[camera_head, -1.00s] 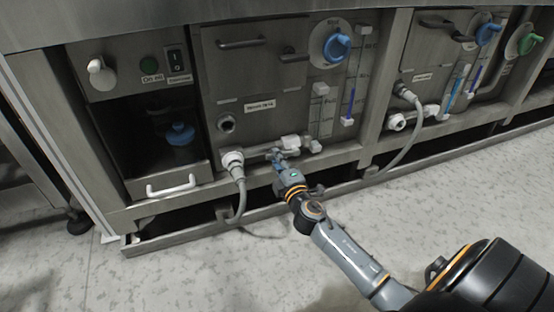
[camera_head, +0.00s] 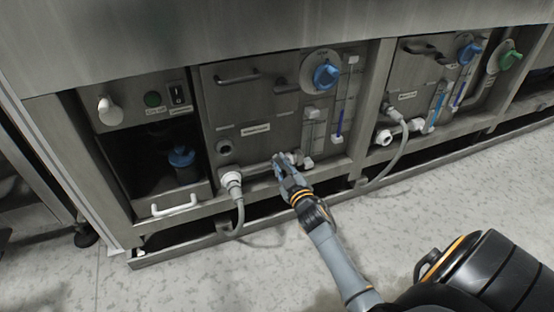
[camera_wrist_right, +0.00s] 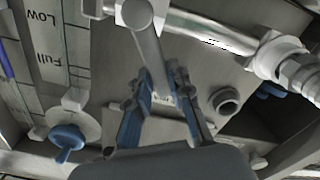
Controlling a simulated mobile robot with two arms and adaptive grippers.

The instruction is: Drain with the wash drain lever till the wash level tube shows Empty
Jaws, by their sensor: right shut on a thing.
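The wash drain lever shows in the right wrist view as a round grey bar (camera_wrist_right: 150,55) running from a pipe fitting. My right gripper (camera_wrist_right: 160,88) is shut on its end; the blue-grey fingers lie on both sides. In the head view the right gripper (camera_head: 281,164) is at the low drain pipe and hides most of the lever. A level tube (camera_head: 341,115) on the same panel shows blue in its lower part. A clear tube (camera_head: 309,130) stands left of it. The wrist view shows a pale scale (camera_wrist_right: 68,50) marked Low and Full. My left gripper is out of view.
A blue knob (camera_head: 326,75) is above the tubes. A white hose connector (camera_head: 231,180) with a grey hose is left of the gripper. A dark bay with a white-handled drawer (camera_head: 174,206) is further left. A second panel with tubes (camera_head: 437,108) stands right. The floor in front is clear.

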